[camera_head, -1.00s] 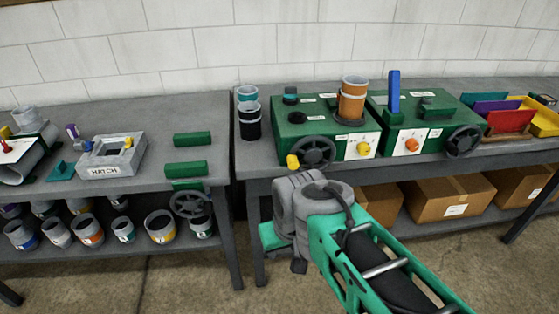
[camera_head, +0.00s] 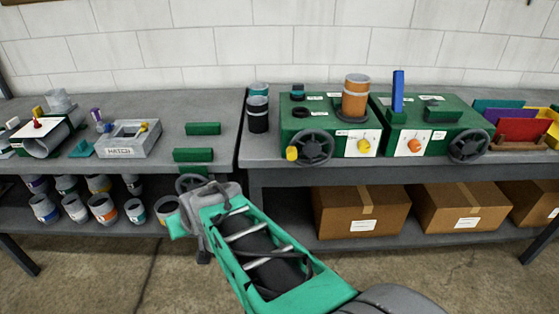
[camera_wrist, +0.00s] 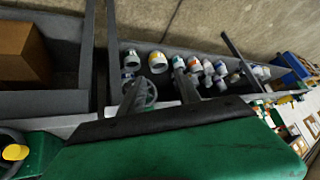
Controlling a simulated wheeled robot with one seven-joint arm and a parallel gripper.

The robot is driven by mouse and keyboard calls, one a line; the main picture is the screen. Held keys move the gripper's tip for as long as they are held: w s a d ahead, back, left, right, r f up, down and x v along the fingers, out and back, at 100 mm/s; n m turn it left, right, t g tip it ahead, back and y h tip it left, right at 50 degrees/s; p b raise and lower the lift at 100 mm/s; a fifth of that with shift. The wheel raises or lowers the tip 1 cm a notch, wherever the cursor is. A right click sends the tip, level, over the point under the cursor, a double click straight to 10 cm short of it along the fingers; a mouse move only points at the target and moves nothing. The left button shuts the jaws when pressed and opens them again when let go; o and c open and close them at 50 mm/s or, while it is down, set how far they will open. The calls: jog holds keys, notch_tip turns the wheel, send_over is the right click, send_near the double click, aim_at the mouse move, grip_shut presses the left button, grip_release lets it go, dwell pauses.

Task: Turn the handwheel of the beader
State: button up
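Two green machines, (camera_head: 326,112) and (camera_head: 440,113), stand on the right bench. The left one has a dark handwheel (camera_head: 314,148) with a yellow knob (camera_head: 292,153); the right one has another handwheel (camera_head: 468,146). I cannot read which machine is the beader.
The left bench (camera_head: 225,130) holds a grey box labelled HATCH (camera_head: 132,139). Several cans (camera_head: 103,209) stand on its shelf. Cardboard boxes (camera_head: 360,212) fill the right shelf. Coloured bins (camera_head: 522,131) stand far right.

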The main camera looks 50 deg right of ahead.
jog(key=w+d+f+m+t+h+b, duration=0.2)
jog(key=d+m, duration=0.1)
jog(key=d, duration=0.7)
jog(key=m+t+h+b, duration=0.2)
jog(key=m+h, duration=0.7)
jog(key=h, duration=0.1)
send_near(292, 157)
jog(key=x, duration=1)
jog(key=shift+w+d, duration=0.2)
jog(key=shift+d, duration=0.1)
jog(key=shift+w+d, duration=0.2)
jog(key=shift+d, duration=0.1)
jog(key=shift+c, duration=0.2)
grip_shut()
